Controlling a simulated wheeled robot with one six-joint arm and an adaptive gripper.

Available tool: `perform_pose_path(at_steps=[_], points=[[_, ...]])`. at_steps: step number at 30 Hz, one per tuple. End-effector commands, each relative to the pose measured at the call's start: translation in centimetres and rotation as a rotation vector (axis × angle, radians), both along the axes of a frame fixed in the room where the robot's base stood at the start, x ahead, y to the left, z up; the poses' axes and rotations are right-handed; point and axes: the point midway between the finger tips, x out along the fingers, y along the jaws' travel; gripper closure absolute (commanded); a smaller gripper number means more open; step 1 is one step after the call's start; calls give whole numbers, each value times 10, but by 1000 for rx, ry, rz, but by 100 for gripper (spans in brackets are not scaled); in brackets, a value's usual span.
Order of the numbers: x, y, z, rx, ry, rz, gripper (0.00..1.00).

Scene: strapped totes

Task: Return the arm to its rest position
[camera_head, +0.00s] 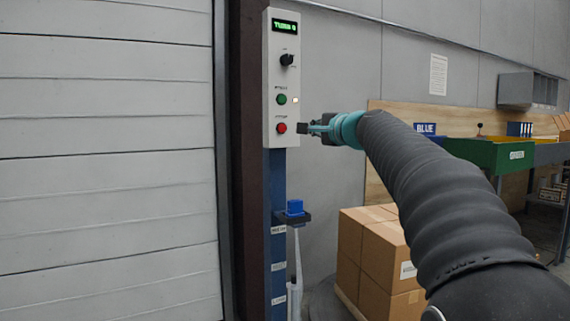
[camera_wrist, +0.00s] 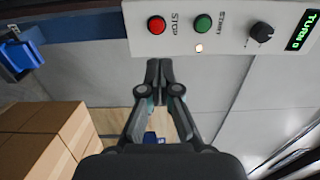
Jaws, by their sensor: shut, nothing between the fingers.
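My gripper (camera_head: 304,128) is at the end of my outstretched arm, close to the control box (camera_head: 282,85) on its post. The gripper is shut and empty; its fingertips also meet in the wrist view (camera_wrist: 159,68). The tips are near the red stop button (camera_head: 281,128), just to its right in the head view; I cannot tell whether they touch it. In the wrist view the red button (camera_wrist: 156,25) shows fully, beyond the fingertips. The green start button (camera_head: 281,99), a black knob (camera_head: 287,60) and a lit green display (camera_head: 285,25) are above it.
A closed shutter door (camera_head: 105,170) fills the left. A blue post (camera_head: 278,240) carries a blue item in a holder (camera_head: 295,208). Stacked cardboard boxes (camera_head: 375,265) stand below my arm. A green bin (camera_head: 490,155) is at right. Open space lies before the wall.

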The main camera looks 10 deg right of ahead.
Motion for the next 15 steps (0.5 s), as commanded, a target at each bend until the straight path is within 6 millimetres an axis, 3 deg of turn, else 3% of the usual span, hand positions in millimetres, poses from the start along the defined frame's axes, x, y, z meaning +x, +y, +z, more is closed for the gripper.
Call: perform_pose_path(at_steps=[2,4,8,11,15], points=[[0,1,-1,-24,-5,6,100],[0,3,-16,-104,16,19,100],[3,2,-82,-257,127,46,100],[-18,4,-141,-418,240,90,100],[-76,14,-209,-659,389,192,100]])
